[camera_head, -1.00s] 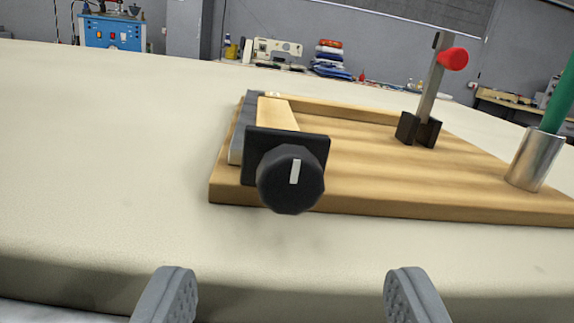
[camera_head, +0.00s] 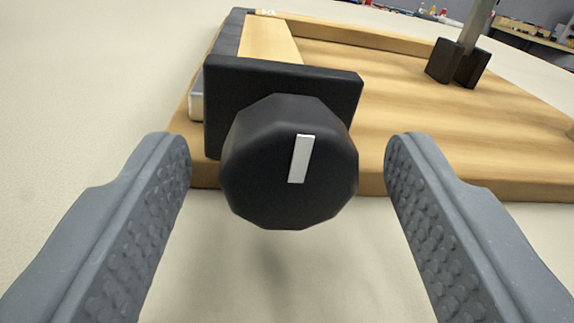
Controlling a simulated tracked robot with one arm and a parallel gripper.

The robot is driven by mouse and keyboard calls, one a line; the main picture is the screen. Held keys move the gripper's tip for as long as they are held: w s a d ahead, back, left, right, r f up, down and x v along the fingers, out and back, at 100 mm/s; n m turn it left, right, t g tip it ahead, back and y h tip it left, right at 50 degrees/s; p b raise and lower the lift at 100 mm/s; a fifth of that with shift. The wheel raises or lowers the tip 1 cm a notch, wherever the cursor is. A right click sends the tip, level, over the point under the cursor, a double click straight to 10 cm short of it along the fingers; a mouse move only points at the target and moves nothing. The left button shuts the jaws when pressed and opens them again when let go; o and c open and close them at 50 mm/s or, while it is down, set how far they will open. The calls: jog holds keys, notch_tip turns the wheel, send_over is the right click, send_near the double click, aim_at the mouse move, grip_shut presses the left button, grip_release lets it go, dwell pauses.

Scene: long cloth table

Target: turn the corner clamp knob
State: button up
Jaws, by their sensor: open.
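The corner clamp knob (camera_head: 265,170) is a black, many-sided knob with a white marker line that stands nearly upright, tilted slightly right at the top. It sits in front of a black square plate (camera_head: 225,85) at the near left corner of a wooden board (camera_head: 400,120). My gripper (camera_head: 288,160) is open. Its two grey, ridged fingers stand on either side of the knob, with a gap on each side. I see no contact. How far the fingertips reach along the knob's depth is hard to tell.
A dark upright clamp base (camera_head: 457,63) with a metal post stands on the board at the back right. A grey strip and a light wooden bar (camera_head: 268,40) run behind the plate. The pale cloth table (camera_head: 90,80) is clear on the left.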

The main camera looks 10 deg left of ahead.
jog(key=c, duration=1)
